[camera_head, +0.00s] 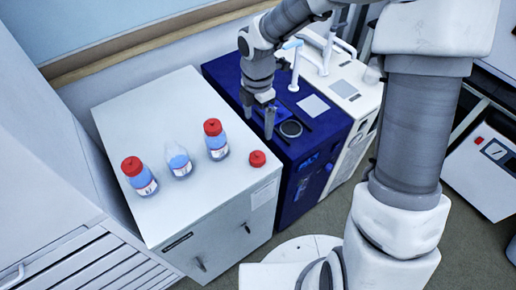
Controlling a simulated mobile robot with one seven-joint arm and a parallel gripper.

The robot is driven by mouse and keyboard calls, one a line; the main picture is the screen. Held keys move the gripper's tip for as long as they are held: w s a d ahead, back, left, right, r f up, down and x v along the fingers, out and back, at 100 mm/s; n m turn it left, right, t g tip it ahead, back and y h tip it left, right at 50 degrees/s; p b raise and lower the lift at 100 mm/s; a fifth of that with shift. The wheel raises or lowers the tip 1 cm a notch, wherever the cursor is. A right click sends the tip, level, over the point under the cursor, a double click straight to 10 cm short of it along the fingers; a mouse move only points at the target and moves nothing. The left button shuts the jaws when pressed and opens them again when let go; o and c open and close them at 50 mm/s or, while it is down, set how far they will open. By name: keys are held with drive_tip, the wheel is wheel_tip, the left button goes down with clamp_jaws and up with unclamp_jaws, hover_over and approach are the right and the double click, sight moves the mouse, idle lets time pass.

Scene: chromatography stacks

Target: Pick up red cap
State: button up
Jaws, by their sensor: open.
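A loose red cap (257,158) lies flat on the white cabinet top (185,100), near its right front corner. A bottle without a cap (178,161), holding blue liquid, stands in the middle of a group of three bottles. My gripper (258,119) is open and points down, with nothing between its fingers. In the picture it is above the cap, over the left part of the dark blue machine. Its exact height above the surface is hard to tell.
Two bottles with red caps stand on the cabinet, one at the left (140,177) and one close to the loose cap (215,139). The dark blue machine (318,145) adjoins the cabinet's right side. The cabinet's back part is clear.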

hover_over(257, 154)
wheel_tip(257, 154, down, 10)
drive_tip(key=shift+s+d+f, duration=0.1)
drive_tip(key=shift+f, duration=3)
drive_tip(key=c, duration=1.4)
drive_tip(key=shift+r, duration=0.15)
